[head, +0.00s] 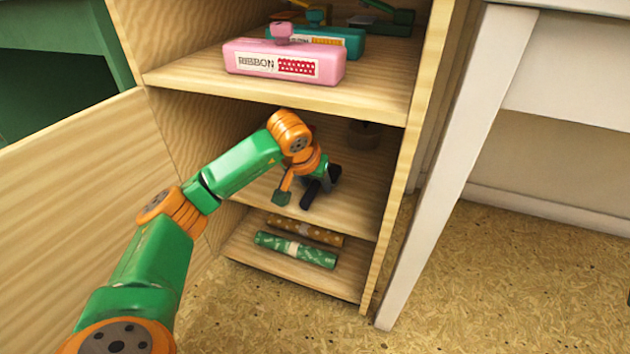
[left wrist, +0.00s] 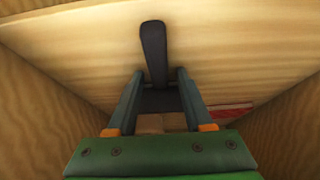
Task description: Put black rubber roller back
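A dark black object, which looks like the black rubber roller (left wrist: 154,52), shows in the left wrist view. Its narrow end stands out past my fingertips, and a wider dark part fills the gap between them. In the head view, black parts (head: 311,194) show under my left gripper (head: 318,183), inside the middle compartment of the wooden cabinet. My left gripper, also in the left wrist view (left wrist: 160,88), appears shut on the roller. I cannot tell whether the roller touches the shelf. My right gripper is not in view.
A pink ribbon box (head: 285,62) and a teal box (head: 335,40) stand on the shelf above. A round brownish object (head: 364,134) sits deeper in the middle compartment. Green (head: 296,250) and brown (head: 306,230) rolls lie below. The open door (head: 80,190) is at left, a white table leg (head: 455,160) at right.

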